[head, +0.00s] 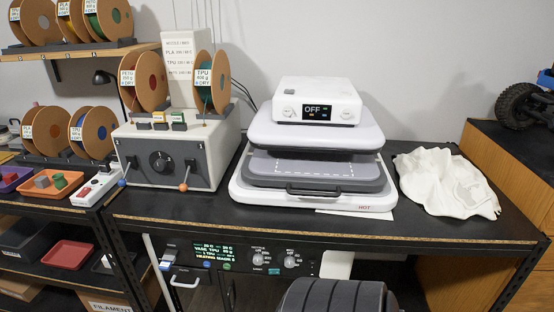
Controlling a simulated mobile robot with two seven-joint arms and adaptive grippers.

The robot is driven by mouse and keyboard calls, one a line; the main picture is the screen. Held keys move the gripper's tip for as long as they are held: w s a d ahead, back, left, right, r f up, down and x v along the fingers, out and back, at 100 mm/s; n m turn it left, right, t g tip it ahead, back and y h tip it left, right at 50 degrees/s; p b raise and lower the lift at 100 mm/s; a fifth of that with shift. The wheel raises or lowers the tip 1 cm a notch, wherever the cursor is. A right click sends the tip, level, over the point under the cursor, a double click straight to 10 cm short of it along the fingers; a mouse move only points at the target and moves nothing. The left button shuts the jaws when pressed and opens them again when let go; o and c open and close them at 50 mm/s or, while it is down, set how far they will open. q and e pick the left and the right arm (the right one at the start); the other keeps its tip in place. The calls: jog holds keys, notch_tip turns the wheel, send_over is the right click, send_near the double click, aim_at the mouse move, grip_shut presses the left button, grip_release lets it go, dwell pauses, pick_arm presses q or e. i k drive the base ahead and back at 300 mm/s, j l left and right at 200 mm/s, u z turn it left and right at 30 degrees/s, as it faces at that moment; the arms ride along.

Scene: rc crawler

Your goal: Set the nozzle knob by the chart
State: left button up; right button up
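A white chart (183,58) stands upright behind the grey spool machine. It has a nozzle and bed heading and rows that include PLA and TPU; its figures are too small to read surely. Below the worktop is a dark control panel (240,275) with a lit green display (213,251) that mentions TPU. Two round knobs sit to its right, a left knob (258,259) and a right knob (291,261). The small labels above them look like nozzle at left and bed at right. Their exact settings cannot be read. Neither gripper is in view.
The grey machine (210,150) has a black dial (160,162) and two spools. A white press (318,100) reading OFF and a crumpled white cloth (447,182) share the black worktop (330,228). The worktop's front edge overhangs the panel.

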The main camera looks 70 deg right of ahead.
aim_at(258, 259)
jog(key=z, duration=1.95)
